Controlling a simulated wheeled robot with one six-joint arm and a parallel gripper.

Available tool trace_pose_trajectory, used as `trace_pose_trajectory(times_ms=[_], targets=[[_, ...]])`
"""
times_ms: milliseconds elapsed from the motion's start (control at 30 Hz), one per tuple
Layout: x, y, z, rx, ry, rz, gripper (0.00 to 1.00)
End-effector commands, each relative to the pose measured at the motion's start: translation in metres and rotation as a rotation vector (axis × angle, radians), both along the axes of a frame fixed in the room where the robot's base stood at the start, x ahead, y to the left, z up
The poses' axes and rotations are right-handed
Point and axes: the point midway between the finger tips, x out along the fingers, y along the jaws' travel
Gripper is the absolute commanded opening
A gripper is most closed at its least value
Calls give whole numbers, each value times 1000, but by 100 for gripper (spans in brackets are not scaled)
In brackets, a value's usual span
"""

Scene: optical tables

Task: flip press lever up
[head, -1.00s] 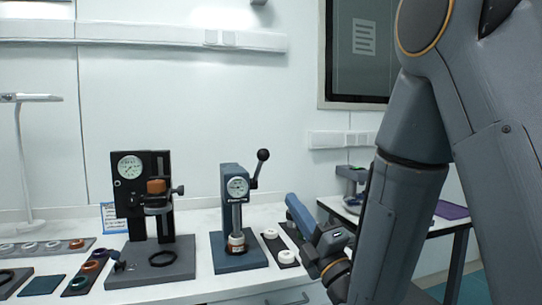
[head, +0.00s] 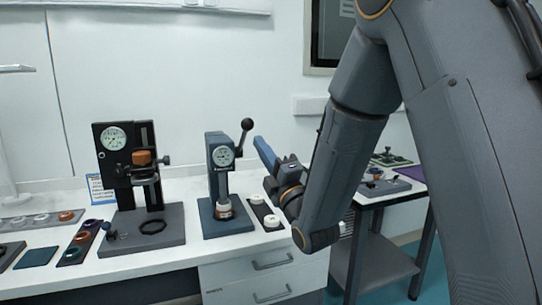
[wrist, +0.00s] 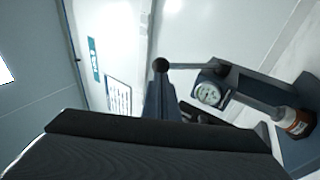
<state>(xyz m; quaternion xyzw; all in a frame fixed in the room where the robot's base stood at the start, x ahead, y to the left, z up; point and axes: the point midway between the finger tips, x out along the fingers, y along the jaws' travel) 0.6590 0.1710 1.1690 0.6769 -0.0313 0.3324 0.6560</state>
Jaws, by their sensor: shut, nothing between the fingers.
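The blue-grey press (head: 221,185) stands on the bench in the head view, with a round dial on its head. Its lever (head: 242,138) rises to the upper right and ends in a black ball knob. In the wrist view the press (wrist: 232,90) lies sideways at the right, and its lever (wrist: 190,66) ends in the ball at the upper middle. My gripper (head: 267,154) is shut and empty, right of the press and a little below the knob. In the wrist view a finger points toward the knob. I cannot tell whether they touch.
A black press with a dial (head: 113,138) stands to the left. A dark tray with white rings (head: 265,213) lies right of the blue-grey press. Another table (head: 400,188) stands at the right. The white bench front (head: 225,250) is clear.

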Motion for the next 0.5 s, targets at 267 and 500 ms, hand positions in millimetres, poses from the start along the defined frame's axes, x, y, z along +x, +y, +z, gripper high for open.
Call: trace_pose_trajectory(times_ms=[267,500], targets=[[28,15,20,0,-1,0,0],[34,17,21,1,1,0,0]])
